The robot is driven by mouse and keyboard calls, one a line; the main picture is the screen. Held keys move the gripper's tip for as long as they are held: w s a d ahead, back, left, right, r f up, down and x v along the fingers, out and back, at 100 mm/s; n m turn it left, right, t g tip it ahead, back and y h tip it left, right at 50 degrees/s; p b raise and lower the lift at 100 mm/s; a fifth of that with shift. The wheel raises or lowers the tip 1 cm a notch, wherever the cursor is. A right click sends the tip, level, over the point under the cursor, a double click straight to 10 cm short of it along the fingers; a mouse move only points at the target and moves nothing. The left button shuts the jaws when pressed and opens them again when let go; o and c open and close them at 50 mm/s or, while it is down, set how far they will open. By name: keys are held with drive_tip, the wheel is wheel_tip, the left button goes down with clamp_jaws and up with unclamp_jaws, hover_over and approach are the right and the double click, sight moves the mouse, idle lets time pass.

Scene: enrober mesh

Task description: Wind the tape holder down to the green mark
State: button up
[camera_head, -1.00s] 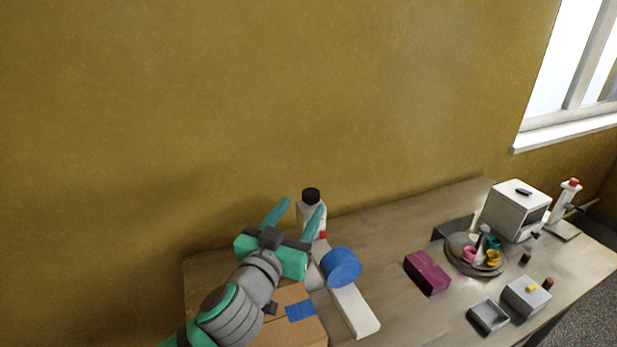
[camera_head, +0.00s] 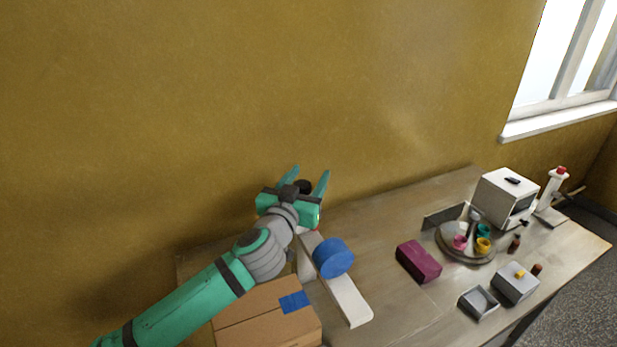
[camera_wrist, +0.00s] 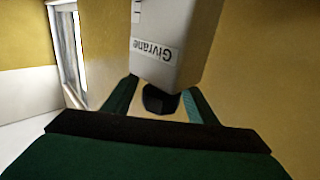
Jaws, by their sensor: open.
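A white upright body with a black knob (camera_head: 304,186) on top stands at the table's back left; most of it is hidden behind my gripper. In the wrist view its white body (camera_wrist: 172,40) carries a label reading "Givrane", and the black knob (camera_wrist: 160,101) also shows. A blue roll (camera_head: 334,258) sits at the front of this area, over a long white base (camera_head: 347,301). I cannot tell for sure which part is the tape holder. My gripper (camera_head: 309,173) is open, its fingers on either side of the knob; contact is unclear. No green mark is discernible.
A cardboard box (camera_head: 262,322) with a blue patch stands front left, under my arm. A magenta block (camera_head: 419,261), a round tray (camera_head: 453,254) with cups, a grey box (camera_head: 514,284) and a white machine (camera_head: 505,196) stand to the right. The table between is clear.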

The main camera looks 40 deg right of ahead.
drive_tip(key=c, duration=1.1)
drive_tip(key=shift+o, duration=0.2)
drive_tip(key=shift+m+g+h, duration=0.4)
drive_tip(key=shift+g, duration=0.1)
